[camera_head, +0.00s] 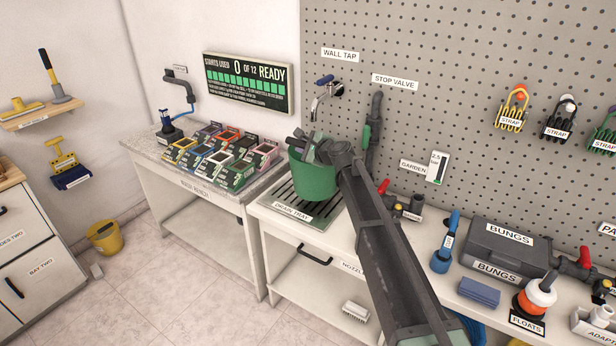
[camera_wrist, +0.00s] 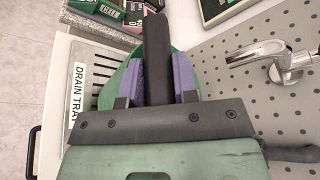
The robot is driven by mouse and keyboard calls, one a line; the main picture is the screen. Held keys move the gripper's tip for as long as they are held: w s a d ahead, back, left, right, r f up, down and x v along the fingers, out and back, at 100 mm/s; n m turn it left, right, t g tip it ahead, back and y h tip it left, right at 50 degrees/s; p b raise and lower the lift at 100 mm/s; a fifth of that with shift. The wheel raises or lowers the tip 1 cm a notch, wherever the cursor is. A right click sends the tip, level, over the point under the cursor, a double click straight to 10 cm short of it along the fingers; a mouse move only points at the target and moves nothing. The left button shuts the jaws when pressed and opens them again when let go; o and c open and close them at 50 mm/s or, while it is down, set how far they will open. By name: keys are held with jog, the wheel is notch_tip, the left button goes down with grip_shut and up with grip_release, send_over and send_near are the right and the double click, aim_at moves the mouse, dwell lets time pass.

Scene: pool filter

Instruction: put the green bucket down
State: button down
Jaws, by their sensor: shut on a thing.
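The green bucket (camera_head: 313,182) is upright at the drain tray (camera_head: 277,206), under the wall tap (camera_head: 325,92). My gripper (camera_head: 319,152) is over the bucket's top, with my arm reaching in from the lower right. In the wrist view, the purple finger pads of my gripper (camera_wrist: 160,78) are shut on a dark bar, which looks like the bucket's handle. Part of the green bucket (camera_wrist: 122,85) shows behind the fingers. The tray's label side (camera_wrist: 80,85) shows to the left. I cannot tell whether the bucket's base touches the tray. The bucket's inside is mostly hidden.
Several coloured boxes (camera_head: 222,155) fill the bench to the left. A stop valve pipe (camera_head: 372,130) stands close right of the bucket. A yellow bucket (camera_head: 104,237) is on the floor.

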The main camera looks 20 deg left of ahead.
notch_tip(320, 180, down, 4)
jog(key=b, duration=0.3)
jog(key=shift+d+f, duration=0.1)
jog(key=shift+f, duration=0.15)
jog(key=c, duration=0.9)
grip_release()
